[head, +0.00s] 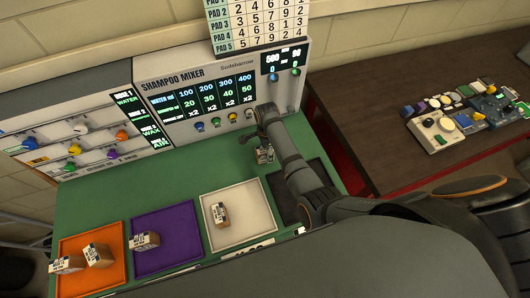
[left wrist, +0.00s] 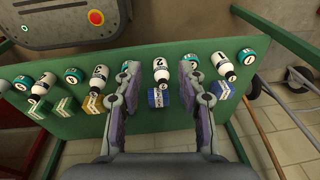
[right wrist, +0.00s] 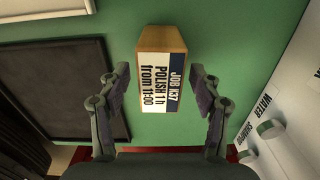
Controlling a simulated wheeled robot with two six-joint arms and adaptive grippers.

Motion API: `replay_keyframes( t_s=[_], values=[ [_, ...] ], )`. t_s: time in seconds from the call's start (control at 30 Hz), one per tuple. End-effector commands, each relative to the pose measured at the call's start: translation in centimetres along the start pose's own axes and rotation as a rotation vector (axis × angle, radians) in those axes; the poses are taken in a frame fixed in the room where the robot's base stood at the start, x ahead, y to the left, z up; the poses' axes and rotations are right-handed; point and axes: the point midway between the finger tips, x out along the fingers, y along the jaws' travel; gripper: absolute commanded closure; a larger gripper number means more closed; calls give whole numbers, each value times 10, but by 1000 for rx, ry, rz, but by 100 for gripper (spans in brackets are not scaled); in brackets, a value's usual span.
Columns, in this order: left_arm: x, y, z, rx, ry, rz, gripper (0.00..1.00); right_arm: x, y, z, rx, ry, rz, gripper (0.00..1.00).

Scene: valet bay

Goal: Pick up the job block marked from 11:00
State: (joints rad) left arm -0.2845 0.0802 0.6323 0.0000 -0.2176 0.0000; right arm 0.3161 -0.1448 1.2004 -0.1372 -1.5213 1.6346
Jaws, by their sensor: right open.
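The job block marked from 11:00 (right wrist: 162,82) shows in the right wrist view, tan on top with a white and blue label reading JOB K37, POLISH 1h. It lies on the green table top (head: 120,195). My right gripper (right wrist: 160,78) is open, its fingers on either side of the block, with gaps visible. In the head view my right gripper (head: 265,154) is over the green surface below the shampoo mixer, and largely hides the block there. My left gripper (left wrist: 160,75) is open and empty, above a green surface with bottles and blocks.
Orange (head: 112,281), purple (head: 192,257), white (head: 262,228) and black (head: 284,205) trays line the table's front; the first three hold blocks. The shampoo mixer panel (head: 205,85) stands behind. A brown table (head: 385,120) with devices is at right.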

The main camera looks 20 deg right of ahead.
Motion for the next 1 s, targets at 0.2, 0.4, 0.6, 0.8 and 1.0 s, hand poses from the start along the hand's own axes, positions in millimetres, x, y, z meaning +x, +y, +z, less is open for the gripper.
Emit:
replay_keyframes(
  t_s=[0.2, 0.4, 0.6, 0.8, 1.0],
  values=[
    [-5, 0, 20, 1, -32, 0, 60, 27, 1, 2, 0, 1, 0, 36],
    [-4, 0, 26, 2, -39, 1, 60, 28, 1, 2, 0, 0, -2, 36],
    [-4, 0, 22, 1, -35, 0, 60, 28, 1, 2, 0, 0, -1, 60],
    [-4, 0, 19, 1, -30, 0, 60, 28, 1, 2, 0, 0, -1, 88],
    [-4, 0, 18, 1, -28, 0, 60, 28, 1, 2, 0, 0, -2, 98]
  ],
)
